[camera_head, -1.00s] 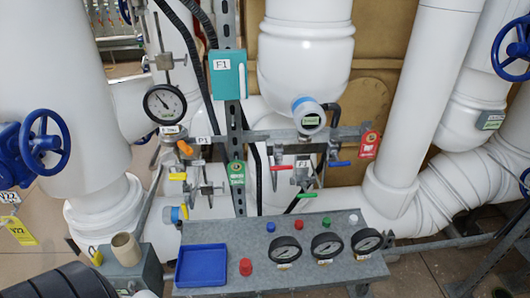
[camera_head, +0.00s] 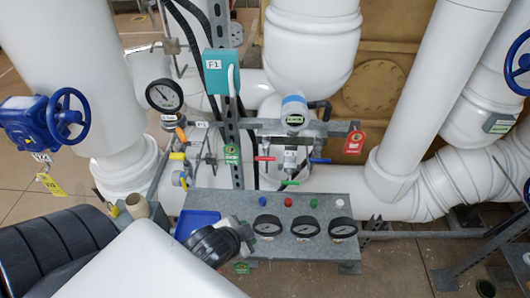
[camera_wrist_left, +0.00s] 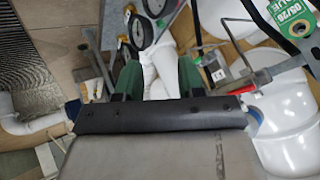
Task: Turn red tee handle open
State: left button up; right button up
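The red tee handle (camera_head: 264,158) sits on a small valve under the horizontal grey rail in the head view, lying roughly level. In the left wrist view a red handle (camera_wrist_left: 243,90) shows to the right of the fingers, apart from them; it looks like the same one. My left gripper (camera_wrist_left: 159,75) has two green fingers spread apart with nothing clearly between them. In the head view my left arm reaches in from the bottom, and its dark end is over the blue tray, below and left of the handle; the fingers cannot be made out there. My right gripper is not in view.
A blue handle (camera_head: 319,161) and a green handle (camera_head: 289,183) are close to the red one. A grey shelf (camera_head: 318,262) with several gauges stands below. A teal box (camera_head: 216,73) and a red tag (camera_head: 354,142) flank the valves. White pipes stand behind.

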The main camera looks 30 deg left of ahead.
pick_arm(q)
jog(key=w+a+r+m+t, duration=0.2)
jog(key=w+a+m+t, duration=0.3)
jog(key=w+m, duration=0.1)
jog(key=m+t+h, duration=0.4)
jog(key=m, duration=0.4)
send_near(265, 157)
jog(key=p+x, duration=0.2)
jog(key=x, duration=0.2)
jog(key=p+x, duration=0.1)
jog(key=x, duration=0.4)
jog(key=shift+w+f+p, duration=0.15)
jog(key=shift+f+p, duration=0.05)
jog(key=shift+p, duration=0.15)
jog(key=shift+w+d+f, duration=0.1)
jog(key=shift+w+d, duration=0.05)
jog(key=shift+w, duration=0.25)
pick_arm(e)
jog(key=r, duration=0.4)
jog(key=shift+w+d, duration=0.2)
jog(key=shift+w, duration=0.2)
pick_arm(q)
grip_shut()
